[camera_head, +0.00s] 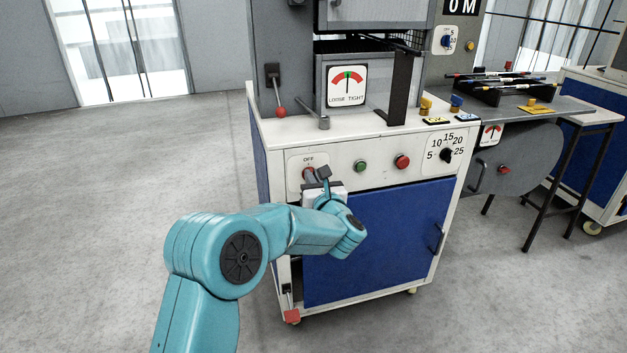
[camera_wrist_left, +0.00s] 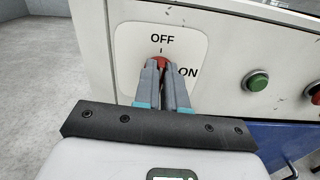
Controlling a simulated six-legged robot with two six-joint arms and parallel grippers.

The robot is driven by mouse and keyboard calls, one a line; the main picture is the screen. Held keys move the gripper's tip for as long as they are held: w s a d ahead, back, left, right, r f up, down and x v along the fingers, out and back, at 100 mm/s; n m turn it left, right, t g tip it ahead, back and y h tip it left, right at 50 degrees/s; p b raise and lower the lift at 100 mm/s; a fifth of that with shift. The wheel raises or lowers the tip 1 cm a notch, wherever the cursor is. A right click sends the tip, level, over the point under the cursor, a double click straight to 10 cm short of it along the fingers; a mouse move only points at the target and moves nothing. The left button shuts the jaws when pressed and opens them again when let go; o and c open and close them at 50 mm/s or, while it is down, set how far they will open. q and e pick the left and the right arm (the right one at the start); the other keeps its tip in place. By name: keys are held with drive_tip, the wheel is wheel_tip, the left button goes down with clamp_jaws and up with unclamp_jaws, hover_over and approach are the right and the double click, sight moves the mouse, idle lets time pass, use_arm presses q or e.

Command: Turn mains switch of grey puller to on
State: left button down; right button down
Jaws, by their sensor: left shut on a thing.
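The grey puller (camera_head: 335,150) is a machine with a white front panel and blue doors. Its mains switch (camera_head: 309,172) is a red knob on a white plate at the panel's left end. In the left wrist view the mains switch (camera_wrist_left: 160,62) shows under the mark OFF, with ON to its lower right. My left gripper (camera_head: 312,176) is at the switch. In the left wrist view its fingers (camera_wrist_left: 162,68) are closed around the red knob and hide most of it. The knob's exact angle is hard to tell. My right gripper is not in view.
A green button (camera_head: 360,166), a red button (camera_head: 402,161) and a numbered dial (camera_head: 446,155) sit right of the switch. A red-tipped lever (camera_head: 280,110) stands above. A red pedal (camera_head: 292,316) is low at the left. The floor at left is clear.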

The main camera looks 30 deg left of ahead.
use_arm(q)
drive_tip(key=shift+w+d+f+m, duration=0.1)
drive_tip(key=shift+f+m, duration=0.1)
drive_tip(key=shift+m, duration=2.65)
drive_tip(key=shift+w+d+f+m, duration=0.15)
drive_tip(key=shift+m, duration=2.75)
drive_tip(key=shift+w+d+f+m, duration=0.1)
drive_tip(key=shift+f+m, duration=0.1)
drive_tip(key=shift+m, duration=2.65)
drive_tip(key=shift+p, duration=0.3)
drive_tip(key=c, duration=1.2)
unclamp_jaws()
drive_tip(key=p+v, duration=0.2)
drive_tip(key=v, duration=1.4)
drive_tip(key=shift+d, duration=0.15)
